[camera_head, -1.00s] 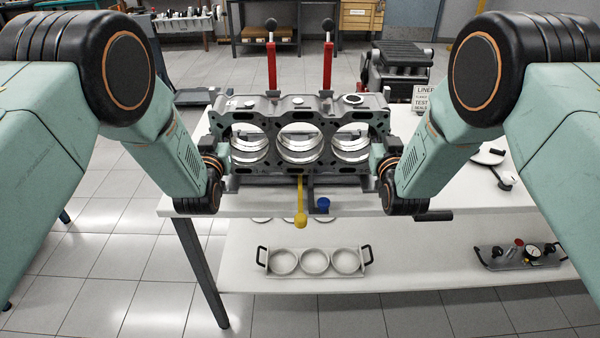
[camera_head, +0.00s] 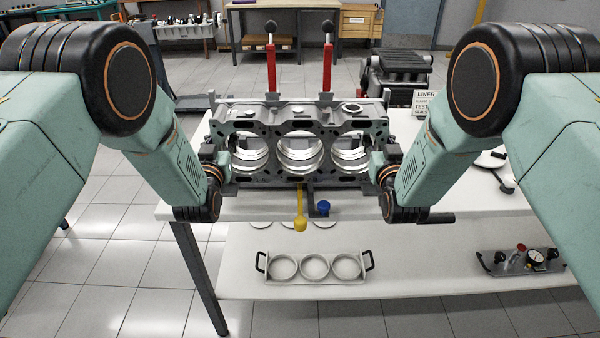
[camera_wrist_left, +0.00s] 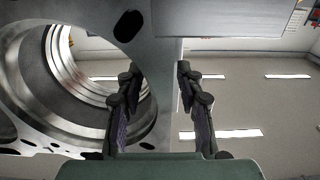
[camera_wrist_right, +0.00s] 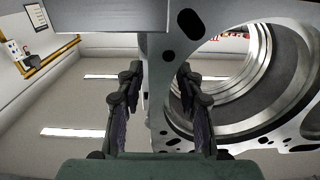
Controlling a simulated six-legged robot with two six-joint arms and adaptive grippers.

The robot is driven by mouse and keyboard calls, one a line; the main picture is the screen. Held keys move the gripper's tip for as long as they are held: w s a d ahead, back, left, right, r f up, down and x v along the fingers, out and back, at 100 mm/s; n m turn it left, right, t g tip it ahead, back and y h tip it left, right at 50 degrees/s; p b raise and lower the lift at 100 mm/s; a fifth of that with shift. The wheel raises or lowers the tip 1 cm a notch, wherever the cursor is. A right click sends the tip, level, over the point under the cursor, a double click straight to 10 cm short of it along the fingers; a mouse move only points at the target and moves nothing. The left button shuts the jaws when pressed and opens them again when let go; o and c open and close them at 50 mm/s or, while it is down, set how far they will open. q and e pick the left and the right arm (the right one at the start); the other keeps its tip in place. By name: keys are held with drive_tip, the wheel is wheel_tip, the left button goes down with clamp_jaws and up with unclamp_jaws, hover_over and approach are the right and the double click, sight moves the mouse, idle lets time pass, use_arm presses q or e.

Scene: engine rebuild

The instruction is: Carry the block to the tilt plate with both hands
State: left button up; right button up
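The block (camera_head: 275,178) is a grey engine block with three large bores facing me. It is in the middle of the head view, over the near white bench. My left gripper (camera_head: 221,163) is at its left end and my right gripper (camera_head: 381,163) at its right end. In the left wrist view the fingers (camera_wrist_left: 157,85) straddle the block's end wall (camera_wrist_left: 166,60); in the right wrist view the fingers (camera_wrist_right: 158,85) do the same. A grey fixture with a yellow lever (camera_head: 300,215), apparently the tilt plate, shows below and behind the block. Contact between them is hidden.
Two red posts (camera_head: 271,65) (camera_head: 327,67) stand behind the block. A blue knob (camera_head: 323,207) is beside the yellow lever. The white bench (camera_head: 455,203) has bare room at right.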

drive_tip(key=shift+w+f, duration=0.1)
use_arm(q)
drive_tip(key=shift+f, duration=0.1)
use_arm(e)
drive_tip(key=shift+s, duration=0.7)
use_arm(q)
drive_tip(key=s, duration=1.2)
use_arm(e)
drive_tip(key=s, duration=1.1)
use_arm(q)
drive_tip(key=shift+w, duration=0.1)
